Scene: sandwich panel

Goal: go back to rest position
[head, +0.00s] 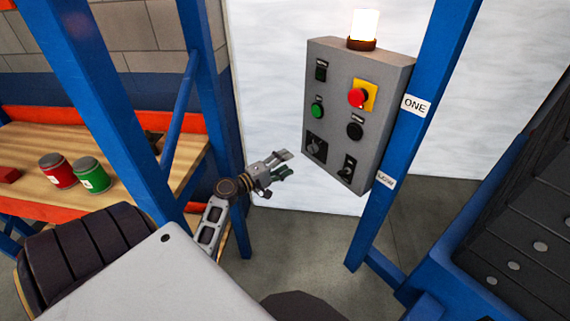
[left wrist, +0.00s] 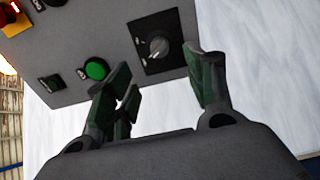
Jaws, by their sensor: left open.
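My left gripper (head: 283,163) is open and empty, in front of and a little left of the lower left corner of a grey control panel (head: 342,88). In the left wrist view the open fingers (left wrist: 160,92) point at the panel's underside edge, near a black rotary switch (left wrist: 158,46) and a green button (left wrist: 96,69). The fingers look apart from the switch. In the head view the panel also carries a red emergency button (head: 357,97) on a yellow plate and a lit beacon (head: 364,26) on top. My right gripper is not in view.
The panel hangs on a blue post (head: 415,110). At left, a wooden shelf (head: 130,160) in a blue frame holds a red can (head: 58,172) and a green can (head: 90,175). A dark slatted structure with a blue edge stands at right. Some floor (head: 275,240) is clear.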

